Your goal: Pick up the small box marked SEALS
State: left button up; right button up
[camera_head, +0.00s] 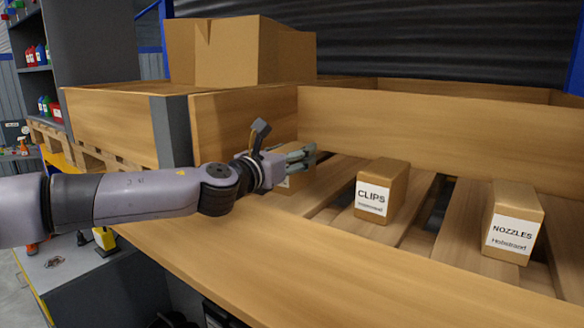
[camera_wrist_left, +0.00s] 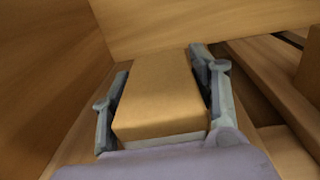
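A small brown cardboard box (camera_head: 296,182) stands at the left end of the slatted pallet floor, mostly hidden behind my left gripper (camera_head: 302,156) in the head view. In the left wrist view the box (camera_wrist_left: 160,90) lies between the two fingers of my left gripper (camera_wrist_left: 160,82), one along each side. Narrow gaps seem to show between the fingers and the box, so the gripper looks open around it. A pale strip shows at the near face's bottom, but no label can be read. My right gripper is not in view.
A box marked CLIPS (camera_head: 381,190) and a box marked NOZZLES (camera_head: 513,222) stand to the right on the slats. Wooden boards (camera_head: 430,125) wall the back and left. A large open carton (camera_head: 240,52) stands behind. The front plank (camera_head: 230,250) is clear.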

pick_arm(q)
jog(key=c, duration=0.8)
jog(key=shift+r, duration=0.1)
jog(key=shift+c, duration=0.3)
jog(key=shift+r, duration=0.1)
